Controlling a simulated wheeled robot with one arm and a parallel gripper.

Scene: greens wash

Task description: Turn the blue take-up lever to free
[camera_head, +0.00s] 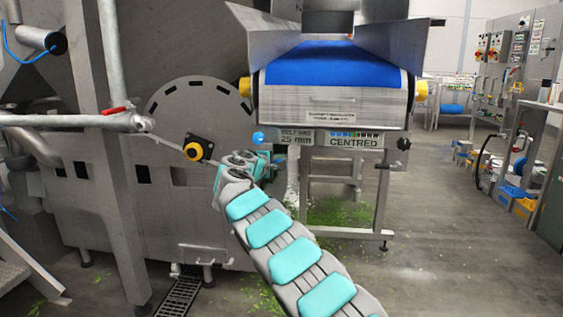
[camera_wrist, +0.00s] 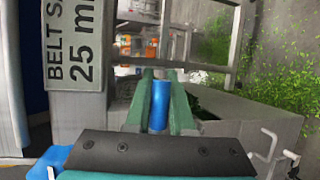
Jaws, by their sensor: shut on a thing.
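My gripper (camera_head: 275,160) is at the front left of the belt machine, just below the "25 mm" sign plate (camera_head: 295,138). In the wrist view its two green-grey fingers (camera_wrist: 160,108) are shut on a blue cylindrical grip, the blue take-up lever (camera_wrist: 160,105). In the head view the lever is hidden behind my gripper. I see no marking that shows the lever's position.
The blue belt (camera_head: 320,64) and its steel housing (camera_head: 335,108) stand above my gripper. Green scraps litter the floor (camera_head: 335,211).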

